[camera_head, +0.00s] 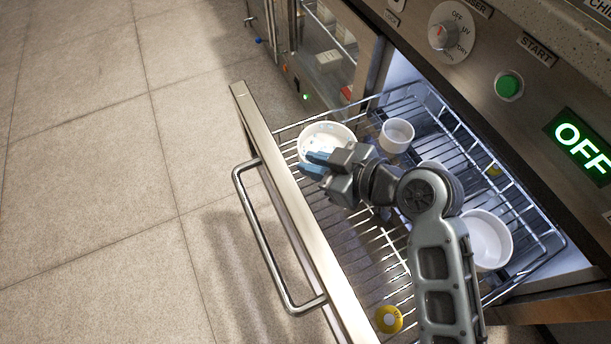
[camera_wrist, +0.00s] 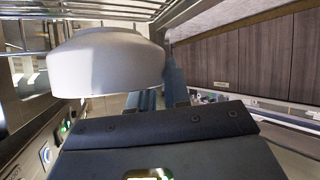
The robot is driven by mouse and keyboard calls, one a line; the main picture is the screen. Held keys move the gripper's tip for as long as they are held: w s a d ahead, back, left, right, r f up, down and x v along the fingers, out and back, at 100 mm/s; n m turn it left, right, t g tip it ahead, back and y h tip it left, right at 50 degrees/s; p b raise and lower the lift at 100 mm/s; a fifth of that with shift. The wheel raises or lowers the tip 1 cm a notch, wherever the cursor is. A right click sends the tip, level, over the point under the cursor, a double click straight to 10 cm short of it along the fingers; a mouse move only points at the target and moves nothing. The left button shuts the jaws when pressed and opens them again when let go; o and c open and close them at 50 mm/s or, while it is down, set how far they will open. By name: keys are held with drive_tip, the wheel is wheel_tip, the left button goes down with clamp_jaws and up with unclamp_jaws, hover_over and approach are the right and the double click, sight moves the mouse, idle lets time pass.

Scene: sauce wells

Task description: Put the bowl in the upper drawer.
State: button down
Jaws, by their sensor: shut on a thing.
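A white bowl (camera_head: 327,133) is at the far-left corner of the pulled-out wire drawer (camera_head: 262,150) in the head view. My gripper (camera_head: 316,164) is shut on this bowl, with its blue fingertips at the bowl's near side. In the wrist view the bowl (camera_wrist: 105,65) fills the upper left, beside the blue fingers (camera_wrist: 160,97). The bowl lies over the drawer area in the head view; I cannot tell whether it touches the wires. My arm hides part of the drawer's middle.
The drawer holds a small white cup (camera_head: 397,135), a larger white bowl (camera_head: 487,240) and a yellow round item (camera_head: 389,319). Another white dish (camera_head: 431,165) is partly hidden by my arm. The drawer's front bar and handle (camera_head: 243,205) stick out over the tiled floor.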

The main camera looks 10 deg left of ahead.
drive_tip(key=shift+s+x, duration=0.2)
drive_tip(key=shift+x, duration=1.05)
drive_tip(key=shift+f+b, duration=1.2)
drive_tip(key=shift+f, duration=0.75)
drive_tip(key=shift+f, duration=0.1)
drive_tip(key=c, duration=1.1)
unclamp_jaws()
drive_tip(key=shift+o, duration=0.2)
drive_tip(key=shift+s+d+r, duration=0.1)
drive_tip(key=shift+d+r, duration=0.1)
drive_tip(key=shift+r, duration=0.1)
drive_tip(key=p+v, duration=0.3)
drive_tip(key=v, duration=0.8)
drive_tip(key=shift+s+p, duration=0.2)
drive_tip(key=shift+p, duration=0.2)
drive_tip(key=shift+d, duration=0.15)
